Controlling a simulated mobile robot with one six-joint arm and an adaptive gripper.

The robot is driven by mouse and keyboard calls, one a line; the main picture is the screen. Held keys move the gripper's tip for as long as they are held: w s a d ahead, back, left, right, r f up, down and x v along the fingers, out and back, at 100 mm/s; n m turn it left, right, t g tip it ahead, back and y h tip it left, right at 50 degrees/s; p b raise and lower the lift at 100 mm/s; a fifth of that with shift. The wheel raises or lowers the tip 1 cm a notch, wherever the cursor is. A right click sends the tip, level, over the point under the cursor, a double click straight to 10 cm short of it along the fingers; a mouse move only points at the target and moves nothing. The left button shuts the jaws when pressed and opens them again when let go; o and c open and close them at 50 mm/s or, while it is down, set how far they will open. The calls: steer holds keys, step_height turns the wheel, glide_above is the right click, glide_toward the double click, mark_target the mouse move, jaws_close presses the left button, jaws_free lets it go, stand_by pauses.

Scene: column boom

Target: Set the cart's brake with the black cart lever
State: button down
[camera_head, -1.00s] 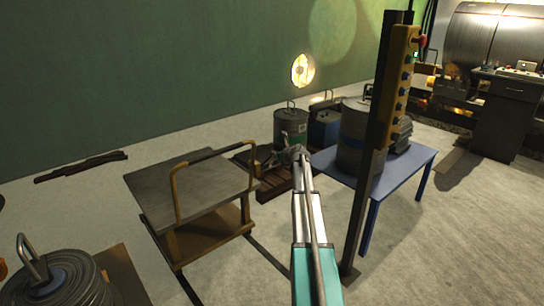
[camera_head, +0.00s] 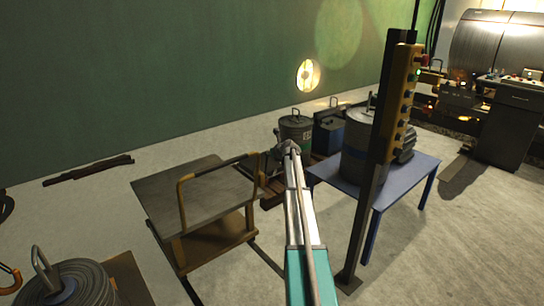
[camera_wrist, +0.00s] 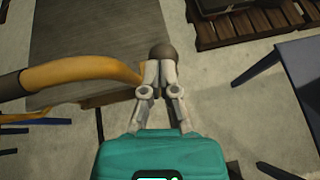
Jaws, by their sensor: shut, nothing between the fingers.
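The cart (camera_head: 195,197) stands left of centre in the head view, with a flat grey top, a lower shelf and a yellow push handle (camera_head: 181,205). In the wrist view the cart top (camera_wrist: 95,35) and the handle's dark grip lie at the left. A dark round knob (camera_wrist: 163,52), apparently the cart lever's end, shows at my fingertips; its shaft is mostly hidden. My gripper (camera_wrist: 160,68) is shut, its tips together just at the knob's near side. Whether they touch it I cannot tell. In the head view my gripper (camera_head: 284,149) is beside the handle's right end.
A dark post (camera_head: 374,180) with a yellow button box (camera_head: 402,95) stands right of my arm. Behind it is a blue table (camera_head: 405,178) bearing a drum. A drum (camera_head: 296,133) and a blue box stand on pallets behind my gripper. Floor at far right is open.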

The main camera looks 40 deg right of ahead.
steer(key=shift+w, duration=0.2)
stand_by(0.3)
steer(key=shift+s+r, duration=0.1)
steer(key=s+a+r+p, duration=0.1)
steer(key=s+r+p, duration=0.8)
steer(key=shift+s+a, duration=0.15)
steer(key=shift+a, duration=0.25)
stand_by(0.4)
stand_by(0.6)
